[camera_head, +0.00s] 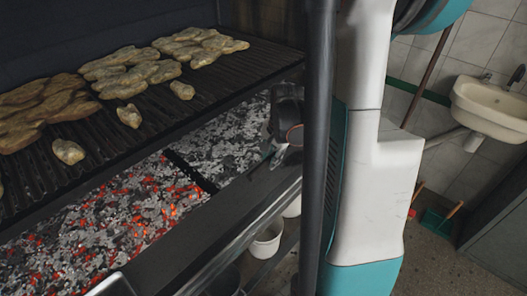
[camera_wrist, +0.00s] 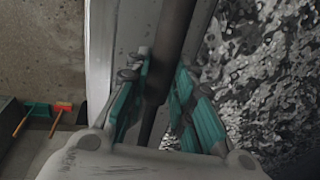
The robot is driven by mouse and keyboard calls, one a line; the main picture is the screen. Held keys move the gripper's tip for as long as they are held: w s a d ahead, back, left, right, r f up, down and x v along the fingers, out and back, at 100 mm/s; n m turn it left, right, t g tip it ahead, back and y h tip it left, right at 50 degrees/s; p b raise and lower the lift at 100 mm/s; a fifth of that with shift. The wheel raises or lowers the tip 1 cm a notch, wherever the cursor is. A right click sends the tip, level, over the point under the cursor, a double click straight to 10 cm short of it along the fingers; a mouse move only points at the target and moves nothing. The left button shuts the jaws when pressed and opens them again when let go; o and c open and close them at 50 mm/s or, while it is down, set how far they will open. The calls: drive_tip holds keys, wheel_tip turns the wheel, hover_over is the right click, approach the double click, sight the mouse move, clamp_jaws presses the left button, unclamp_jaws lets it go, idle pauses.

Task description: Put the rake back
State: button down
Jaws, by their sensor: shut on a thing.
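My gripper (camera_wrist: 161,62) shows in the wrist view with its two teal-padded fingers on either side of a dark rod (camera_wrist: 177,35), which looks like the rake's handle. The fingers are shut on it. In the head view my gripper (camera_head: 270,152) is low at the front edge of the grill, beside the ember bed, and partly hidden by my dark wrist. A dark bar (camera_head: 190,170) lies across the embers to the left of my gripper.
Glowing embers (camera_head: 115,215) lie under the grate (camera_head: 205,88), which carries several pieces of food. A dark post (camera_head: 318,150) stands close to my arm. White buckets (camera_head: 266,242) stand below. A sink (camera_head: 492,108) and a dustpan (camera_head: 438,224) are at the right.

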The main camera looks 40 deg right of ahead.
drive_tip(key=shift+s+f+b, duration=0.1)
drive_tip(key=shift+f+b, duration=1.6)
drive_tip(key=shift+f, duration=0.5)
drive_tip(key=c, duration=1.3)
unclamp_jaws()
drive_tip(key=o, duration=0.4)
drive_tip(key=shift+r, duration=0.1)
